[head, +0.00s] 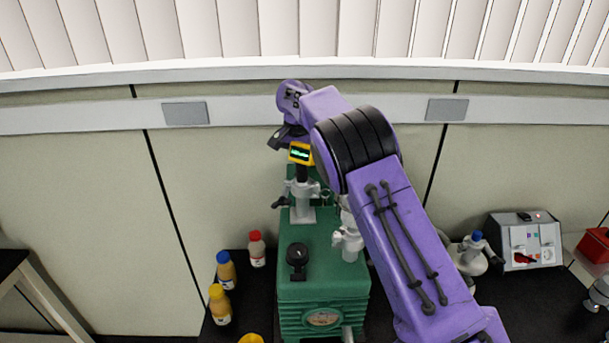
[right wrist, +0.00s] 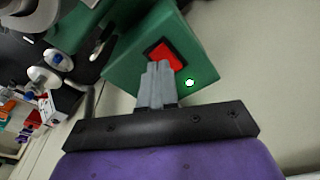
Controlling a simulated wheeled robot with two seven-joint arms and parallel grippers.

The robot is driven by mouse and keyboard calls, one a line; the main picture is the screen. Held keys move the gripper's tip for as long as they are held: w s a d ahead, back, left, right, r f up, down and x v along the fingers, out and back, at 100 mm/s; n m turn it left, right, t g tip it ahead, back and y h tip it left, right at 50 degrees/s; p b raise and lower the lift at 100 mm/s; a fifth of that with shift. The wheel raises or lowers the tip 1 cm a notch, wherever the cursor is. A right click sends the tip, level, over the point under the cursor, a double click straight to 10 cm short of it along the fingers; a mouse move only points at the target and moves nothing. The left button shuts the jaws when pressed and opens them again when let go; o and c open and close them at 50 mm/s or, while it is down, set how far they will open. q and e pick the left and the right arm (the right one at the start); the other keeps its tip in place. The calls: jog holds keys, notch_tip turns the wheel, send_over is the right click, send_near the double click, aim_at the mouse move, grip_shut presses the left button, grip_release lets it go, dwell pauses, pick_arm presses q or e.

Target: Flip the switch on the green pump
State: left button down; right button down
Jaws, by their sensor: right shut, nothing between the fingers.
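The green pump (head: 322,268) stands on the dark bench in the head view, with grey fittings and a black knob on top. In the right wrist view, a red switch (right wrist: 166,55) sits on a green face of the pump (right wrist: 200,62), beside a small white round spot. My right gripper (right wrist: 158,68) is shut and empty, its fingertips over the lower part of the switch. I cannot tell whether they touch it. In the head view my purple right arm reaches over the pump's far side; its fingers are hidden there. My left gripper is not in view.
Several bottles with yellow (head: 219,305), blue (head: 227,270) and red (head: 257,249) caps stand left of the pump. A grey control box (head: 527,241) and a red box (head: 594,246) are at the right. The wall (head: 100,200) is close behind the pump.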

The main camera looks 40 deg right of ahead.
jog(key=shift+w+a+r, duration=0.1)
jog(key=shift+a+r, duration=0.1)
jog(key=shift+r, duration=0.3)
jog(key=shift+a+r, duration=0.15)
jog(key=shift+r, duration=0.35)
jog(key=shift+d+r, duration=0.2)
jog(key=shift+r, duration=0.35)
jog(key=shift+d+r, duration=0.2)
jog(key=shift+r, duration=0.3)
notch_tip(320, 180, up, 3)
jog(key=shift+a+f, duration=0.1)
jog(key=shift+a, duration=0.05)
